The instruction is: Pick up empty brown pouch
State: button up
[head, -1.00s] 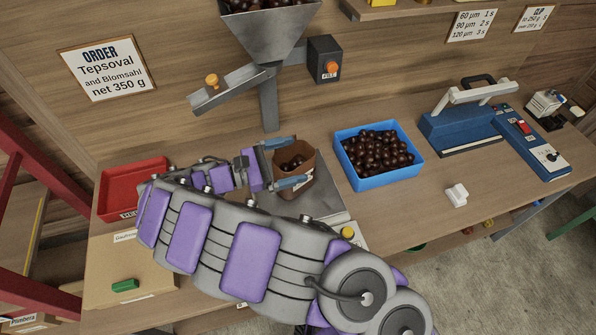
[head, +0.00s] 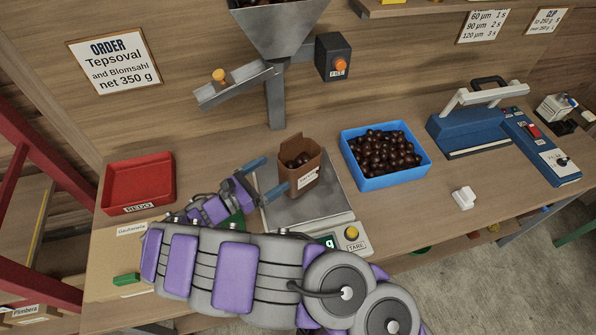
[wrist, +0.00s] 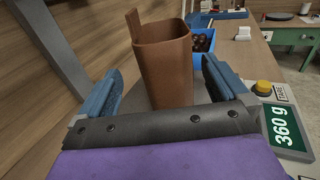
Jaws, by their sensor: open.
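A brown pouch (head: 313,176) stands upright and open on the metal plate of the scale (head: 335,205), with dark chestnuts inside, so it is not empty. It also shows in the wrist view (wrist: 167,70), beyond my fingers; its contents do not show there. My gripper (head: 269,178) is open and empty, its two blue fingers just left of the pouch in the head view. In the wrist view my gripper (wrist: 163,85) has one finger to each side of the pouch's near part. The scale display (wrist: 285,127) reads 360 g. I see no empty pouch.
A blue crate (head: 388,182) of chestnuts stands right of the scale, a red REDO tray (head: 128,208) at left. A hopper (head: 280,40) with a chute (head: 232,88) hangs behind. A blue sealer (head: 470,133) and a white block (head: 463,197) are at right.

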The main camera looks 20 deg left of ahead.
jog(key=b, duration=0.2)
send_over(295, 162)
jog(key=s+d, duration=0.1)
jog(key=s, duration=0.3)
jog(key=shift+d+f, duration=0.1)
jog(key=shift+f, duration=0.1)
jog(key=shift+r, duration=0.1)
jog(key=c, duration=1.7)
